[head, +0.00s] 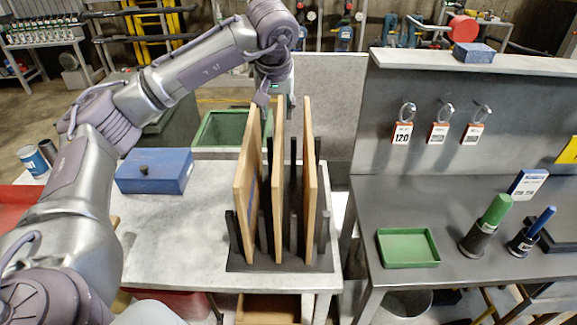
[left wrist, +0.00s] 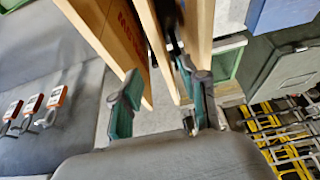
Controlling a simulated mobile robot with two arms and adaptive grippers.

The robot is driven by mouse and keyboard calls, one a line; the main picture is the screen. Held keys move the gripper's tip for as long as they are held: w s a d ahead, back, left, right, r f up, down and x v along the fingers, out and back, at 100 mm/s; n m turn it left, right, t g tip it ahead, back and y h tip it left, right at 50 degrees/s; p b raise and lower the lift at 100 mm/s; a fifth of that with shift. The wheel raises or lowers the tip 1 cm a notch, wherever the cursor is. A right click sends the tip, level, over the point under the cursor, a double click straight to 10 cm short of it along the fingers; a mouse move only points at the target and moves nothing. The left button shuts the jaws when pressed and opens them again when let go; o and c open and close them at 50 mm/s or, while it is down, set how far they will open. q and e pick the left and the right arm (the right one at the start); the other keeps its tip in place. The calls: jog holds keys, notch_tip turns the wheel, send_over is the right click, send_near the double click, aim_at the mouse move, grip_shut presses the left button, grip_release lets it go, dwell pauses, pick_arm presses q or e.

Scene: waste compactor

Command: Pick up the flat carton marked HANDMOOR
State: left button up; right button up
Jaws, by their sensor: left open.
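Three flat tan cartons stand upright on edge in a dark slotted rack (head: 300,262): a left one (head: 246,190), a middle one (head: 279,170) and a right one (head: 309,180). In the left wrist view, the face of one carton (left wrist: 98,22) bears red lettering, cut off and too blurred to read whole. I cannot tell which carton says HANDMOOR. My left gripper (head: 277,98) is open at the cartons' top edges, its fingers either side of the middle carton in the head view. Both fingers (left wrist: 165,98) also show in the left wrist view. My right gripper is out of view.
A blue box (head: 153,171) sits left of the rack, and a green bin (head: 218,130) stands behind it. A grey bench at right holds a green tray (head: 407,248) and cylindrical tools (head: 486,225). Tags hang on its back panel (head: 380,110).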

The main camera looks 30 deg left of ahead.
aim_at(277, 132)
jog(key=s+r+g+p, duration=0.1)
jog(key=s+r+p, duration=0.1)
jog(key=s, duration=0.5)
pick_arm(q)
jog(key=p+x, duration=0.1)
jog(key=x, duration=0.7)
jog(key=shift+s+f, duration=0.1)
jog(key=shift+f, duration=0.1)
jog(key=shift+p+x, duration=0.7)
jog(key=shift+x, duration=0.55)
jog(key=shift+w+f, duration=0.3)
jog(key=shift+w+a+f, duration=0.1)
jog(key=shift+f, duration=0.05)
jog(key=c, duration=0.8)
grip_shut()
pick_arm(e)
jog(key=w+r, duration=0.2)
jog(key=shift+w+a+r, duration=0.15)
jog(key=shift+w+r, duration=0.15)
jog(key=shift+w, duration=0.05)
